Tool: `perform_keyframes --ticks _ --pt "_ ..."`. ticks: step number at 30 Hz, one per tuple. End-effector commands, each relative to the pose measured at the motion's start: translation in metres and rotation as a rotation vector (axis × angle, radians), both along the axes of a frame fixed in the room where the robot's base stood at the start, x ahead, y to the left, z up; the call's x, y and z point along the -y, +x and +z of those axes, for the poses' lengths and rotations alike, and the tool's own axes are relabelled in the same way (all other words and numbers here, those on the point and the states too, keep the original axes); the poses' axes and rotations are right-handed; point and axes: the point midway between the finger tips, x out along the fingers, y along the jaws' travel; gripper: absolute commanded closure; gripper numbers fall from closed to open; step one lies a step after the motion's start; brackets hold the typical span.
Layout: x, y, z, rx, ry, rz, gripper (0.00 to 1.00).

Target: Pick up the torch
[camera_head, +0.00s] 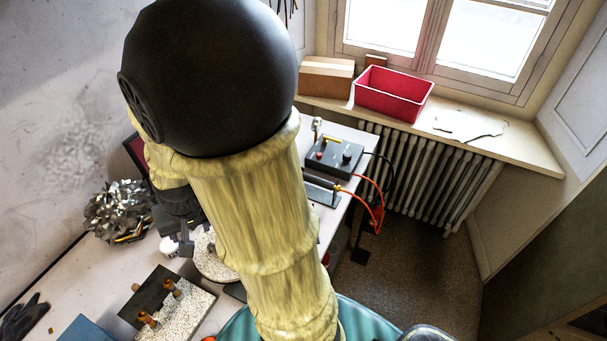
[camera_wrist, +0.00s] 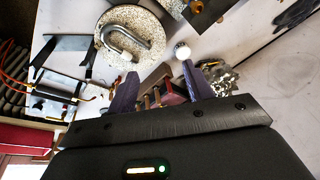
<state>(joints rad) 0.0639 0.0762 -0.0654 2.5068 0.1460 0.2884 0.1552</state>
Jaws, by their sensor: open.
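The torch (camera_head: 322,182) appears as a dark handle with an orange hose at its right end. It lies on a small stand at the right edge of the bench in the head view, partly behind my arm. In the wrist view, dark parts and an orange hose show at the left, but I cannot tell the torch's outline there. My gripper (camera_wrist: 159,70) is open and empty, with both fingers showing. In the head view my gripper (camera_head: 178,241) is left of my forearm, over the bench and well apart from the torch.
A control box (camera_head: 333,157) stands behind the torch. A round speckled plate (camera_wrist: 110,14) with a bent metal tube lies near my gripper, beside a white ball (camera_wrist: 182,50). A crumpled metallic heap (camera_head: 118,211) lies left. A red bin (camera_head: 393,94) stands on the windowsill.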

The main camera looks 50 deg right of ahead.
Motion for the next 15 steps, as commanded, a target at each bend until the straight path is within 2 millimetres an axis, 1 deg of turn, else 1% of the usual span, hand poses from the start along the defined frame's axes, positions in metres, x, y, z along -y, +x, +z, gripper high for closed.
perform_keyframes --ticks 1,2,3,4,5,6,8,9,11,12,15 --pt "0.023 0.013 -0.014 0.017 0.040 -0.193 0.49" --pt "0.038 0.020 -0.020 0.033 0.066 -0.321 0.49" --pt "0.061 0.029 -0.027 0.057 0.099 -0.502 0.49" --pt "0.080 0.035 -0.033 0.078 0.122 -0.640 0.49" --pt "0.100 0.040 -0.039 0.102 0.144 -0.779 0.49" --pt "0.127 0.043 -0.047 0.136 0.168 -0.962 0.49" --pt "0.171 0.044 -0.059 0.196 0.198 -1.233 0.49" --pt "0.201 0.041 -0.067 0.242 0.214 -1.411 0.49" --pt "0.246 0.030 -0.079 0.321 0.231 -1.674 0.49" --pt "0.274 0.021 -0.085 0.379 0.237 -1.835 0.49" --pt "0.330 -0.007 -0.097 0.521 0.242 -2.159 0.49"
